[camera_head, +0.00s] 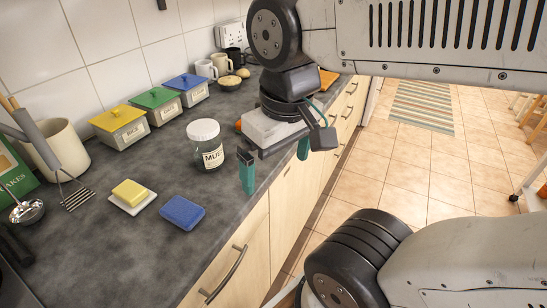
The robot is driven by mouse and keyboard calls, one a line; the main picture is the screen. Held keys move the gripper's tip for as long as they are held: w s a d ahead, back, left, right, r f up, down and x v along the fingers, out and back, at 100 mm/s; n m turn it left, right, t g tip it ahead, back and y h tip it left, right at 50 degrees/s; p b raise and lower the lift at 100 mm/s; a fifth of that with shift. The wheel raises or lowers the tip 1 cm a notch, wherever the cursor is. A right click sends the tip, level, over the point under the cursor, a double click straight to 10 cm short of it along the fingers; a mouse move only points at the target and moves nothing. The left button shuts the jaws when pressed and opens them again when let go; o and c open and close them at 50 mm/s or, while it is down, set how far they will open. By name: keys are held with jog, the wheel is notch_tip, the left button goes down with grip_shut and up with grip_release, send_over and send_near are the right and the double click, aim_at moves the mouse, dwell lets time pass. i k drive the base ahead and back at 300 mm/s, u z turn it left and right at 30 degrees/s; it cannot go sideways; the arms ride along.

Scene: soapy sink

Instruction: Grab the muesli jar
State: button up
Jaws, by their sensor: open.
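The muesli jar (208,151) stands upright on the dark counter. It is clear glass with a white lid and a white label reading "MUE…", the rest of the word being cut off from view. My gripper (274,163) is just right of the jar, near the counter's front edge. Its two teal-tipped fingers are apart, with nothing visible between them. The left finger is close beside the jar; I cannot tell whether it touches.
A blue sponge (183,212) and a yellow sponge on a white dish (118,205) lie in front of the jar. Yellow, green and blue lidded boxes (155,103) line the wall. A utensil crock (62,147) stands left. Mugs (207,69) and a bowl (230,83) stand behind.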

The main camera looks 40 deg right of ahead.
aim_at(207, 155)
jog(key=u, duration=2.2)
jog(key=k, duration=1.45)
jog(key=z, duration=1.05)
jog(key=i, duration=0.5)
jog(key=u, duration=0.05)
